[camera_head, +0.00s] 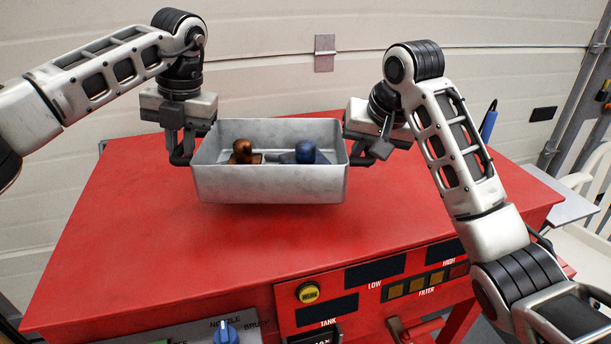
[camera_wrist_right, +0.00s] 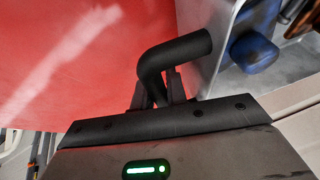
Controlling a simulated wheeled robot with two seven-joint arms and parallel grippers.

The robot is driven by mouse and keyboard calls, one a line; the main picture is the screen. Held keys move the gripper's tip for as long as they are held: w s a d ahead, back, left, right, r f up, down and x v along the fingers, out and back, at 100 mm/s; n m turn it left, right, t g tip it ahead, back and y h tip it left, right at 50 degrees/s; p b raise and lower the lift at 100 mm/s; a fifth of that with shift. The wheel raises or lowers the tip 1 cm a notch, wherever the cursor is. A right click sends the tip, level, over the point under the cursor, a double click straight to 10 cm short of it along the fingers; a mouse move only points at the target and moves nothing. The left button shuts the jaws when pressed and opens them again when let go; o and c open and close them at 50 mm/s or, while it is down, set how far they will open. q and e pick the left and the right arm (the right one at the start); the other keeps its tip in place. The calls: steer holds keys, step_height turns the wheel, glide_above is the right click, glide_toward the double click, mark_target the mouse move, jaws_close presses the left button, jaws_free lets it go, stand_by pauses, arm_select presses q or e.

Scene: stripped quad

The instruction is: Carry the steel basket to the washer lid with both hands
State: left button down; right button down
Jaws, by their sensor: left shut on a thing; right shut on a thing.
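The steel basket (camera_head: 270,185) is a grey open box, held level over the red washer lid (camera_head: 150,230). A shadow shows under it; I cannot tell how large the gap is. Inside lie a copper-brown part (camera_head: 243,152) and a blue part (camera_head: 305,152). My left gripper (camera_head: 182,152) is shut on the basket's dark left handle. My right gripper (camera_head: 368,150) is shut on the right handle. In the right wrist view, the black bent handle (camera_wrist_right: 172,60) sits between the fingers, with the basket wall (camera_wrist_right: 212,50) and blue part beside it.
The washer's front panel (camera_head: 370,290) has a yellow button (camera_head: 308,292), labels and a blue knob (camera_head: 227,331). A pale side shelf (camera_head: 560,197) and white chair stand at the right. A pale panelled wall is behind. The lid is bare around the basket.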

steer(key=shift+r, duration=0.15)
arm_select(q)
steer(key=shift+f, duration=0.15)
arm_select(e)
steer(key=shift+f, duration=0.2)
